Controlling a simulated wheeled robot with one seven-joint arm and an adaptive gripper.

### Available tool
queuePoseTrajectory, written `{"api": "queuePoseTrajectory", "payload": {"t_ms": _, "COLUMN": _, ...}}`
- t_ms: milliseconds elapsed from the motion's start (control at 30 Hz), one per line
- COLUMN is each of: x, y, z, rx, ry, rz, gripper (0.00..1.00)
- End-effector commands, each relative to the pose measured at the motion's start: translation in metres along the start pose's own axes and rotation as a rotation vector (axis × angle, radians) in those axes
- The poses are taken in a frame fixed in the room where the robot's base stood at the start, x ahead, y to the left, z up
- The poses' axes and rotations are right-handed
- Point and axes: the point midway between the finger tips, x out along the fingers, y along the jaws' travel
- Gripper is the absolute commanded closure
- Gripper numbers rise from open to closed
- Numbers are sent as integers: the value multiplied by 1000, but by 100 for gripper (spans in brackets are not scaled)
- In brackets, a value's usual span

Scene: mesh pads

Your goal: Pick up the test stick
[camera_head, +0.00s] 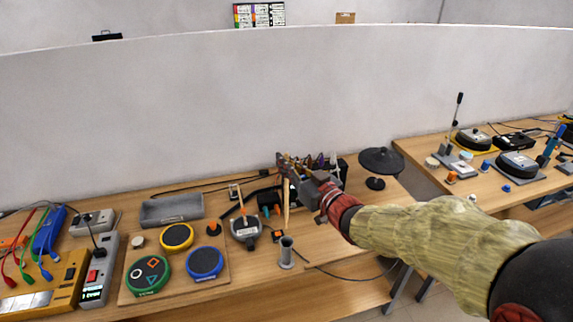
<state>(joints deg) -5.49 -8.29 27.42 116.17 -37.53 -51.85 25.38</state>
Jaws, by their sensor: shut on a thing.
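The test stick (286,205) is a thin, light wooden rod. It hangs nearly upright below the tips of my gripper (287,175). My gripper reaches in from the right over the back part of the wooden table and is shut on the stick's upper part. The gripper's own body partly hides the upper end of the stick. The stick's lower end appears above the tabletop, but I cannot tell the exact gap.
A grey metal tube (286,252) stands in front of the stick. A black disc on a stand (381,161) is behind right.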

Motion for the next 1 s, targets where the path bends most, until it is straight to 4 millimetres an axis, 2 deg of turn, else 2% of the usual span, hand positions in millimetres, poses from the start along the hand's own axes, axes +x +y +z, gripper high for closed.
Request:
{"api": "queuePoseTrajectory", "payload": {"t_ms": 233, "x": 0, "y": 0, "z": -13, "rx": -1, "ry": 1, "rz": 0, "gripper": 100}}
{"api": "queuePoseTrajectory", "payload": {"t_ms": 1000, "x": 0, "y": 0, "z": -118, "rx": -1, "ry": 1, "rz": 0, "gripper": 100}}
